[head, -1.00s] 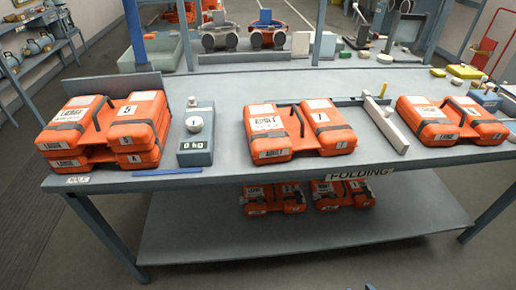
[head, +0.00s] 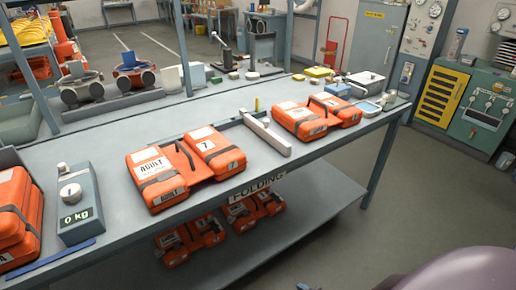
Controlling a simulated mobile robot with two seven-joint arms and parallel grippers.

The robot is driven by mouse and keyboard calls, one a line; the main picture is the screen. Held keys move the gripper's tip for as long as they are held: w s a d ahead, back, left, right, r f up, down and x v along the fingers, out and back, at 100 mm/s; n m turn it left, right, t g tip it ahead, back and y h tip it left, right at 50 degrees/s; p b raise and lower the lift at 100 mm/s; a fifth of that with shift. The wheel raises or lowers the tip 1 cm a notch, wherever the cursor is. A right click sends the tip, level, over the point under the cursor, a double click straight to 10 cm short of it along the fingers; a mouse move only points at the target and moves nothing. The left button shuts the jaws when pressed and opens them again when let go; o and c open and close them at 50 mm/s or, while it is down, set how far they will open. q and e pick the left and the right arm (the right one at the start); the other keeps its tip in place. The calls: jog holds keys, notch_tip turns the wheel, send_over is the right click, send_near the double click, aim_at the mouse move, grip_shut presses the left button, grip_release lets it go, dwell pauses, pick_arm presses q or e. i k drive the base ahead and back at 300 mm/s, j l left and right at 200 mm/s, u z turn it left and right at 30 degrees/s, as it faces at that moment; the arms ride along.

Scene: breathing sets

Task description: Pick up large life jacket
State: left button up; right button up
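A stack of orange life jackets (head: 18,215) is cut off by the left edge of the head view; its labels cannot be read now. An orange life jacket marked ADULT and 7 (head: 185,168) lies in the middle of the table. Another orange life jacket (head: 315,117) lies further right, its label too small to read. Neither of my grippers shows in the view.
A scale reading 0 kg (head: 80,205) stands between the stack and the adult jacket. A low grey bar (head: 265,132) separates the two single jackets. More orange packs (head: 190,240) lie on the lower shelf (head: 300,205). The floor at right (head: 430,195) is clear.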

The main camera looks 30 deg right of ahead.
aim_at(310, 120)
jog(key=z, duration=1.55)
jog(key=u, duration=0.45)
jog(key=i+l+u, duration=0.35)
jog(key=l+u, duration=0.4)
jog(key=i+l+u, duration=0.1)
jog(key=l, duration=0.15)
jog(key=i+l, duration=0.15)
jog(key=l, duration=0.15)
jog(key=i+l+u, duration=0.15)
jog(key=k+l, duration=0.05)
jog(key=l, duration=0.05)
